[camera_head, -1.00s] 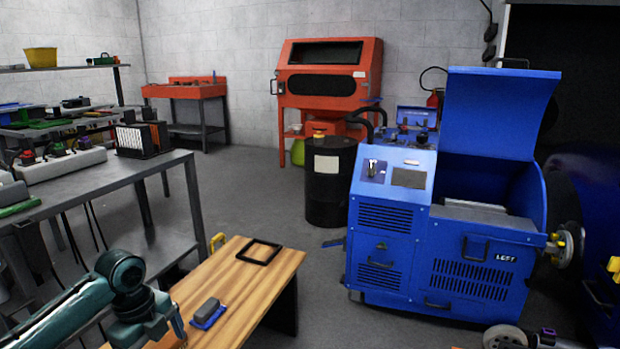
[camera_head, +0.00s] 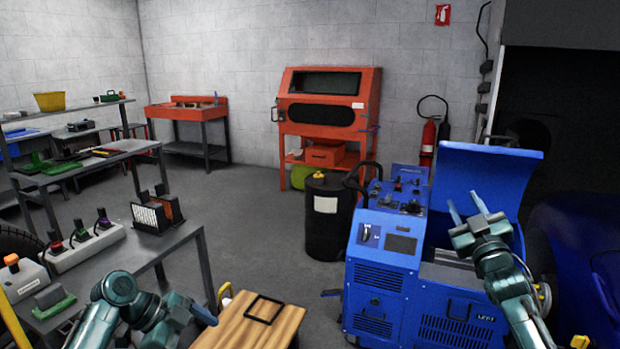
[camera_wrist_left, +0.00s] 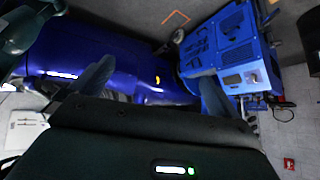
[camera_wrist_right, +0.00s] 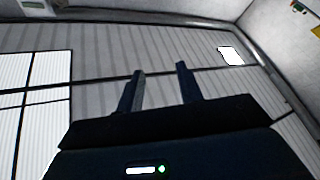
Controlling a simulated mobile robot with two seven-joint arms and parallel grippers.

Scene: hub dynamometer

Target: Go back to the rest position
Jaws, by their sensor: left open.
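My right gripper (camera_head: 466,205) is raised in front of the blue machine at the right in the head view. Its two fingers point up, apart, with nothing between them. The right wrist view also shows its empty, parted fingers (camera_wrist_right: 161,85) against the ceiling. My left gripper (camera_head: 204,314) is low at the left in the head view, beside the wooden table (camera_head: 232,335). The left wrist view shows its fingers (camera_wrist_left: 155,88) wide apart and empty. The blue machine (camera_head: 375,275) stands with its lid up; my right arm hides part of it.
A black frame (camera_head: 264,309) lies on the wooden table. A black drum (camera_head: 327,235) stands beside the machine. A blue car (camera_head: 580,240) is at the right. The middle floor is clear.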

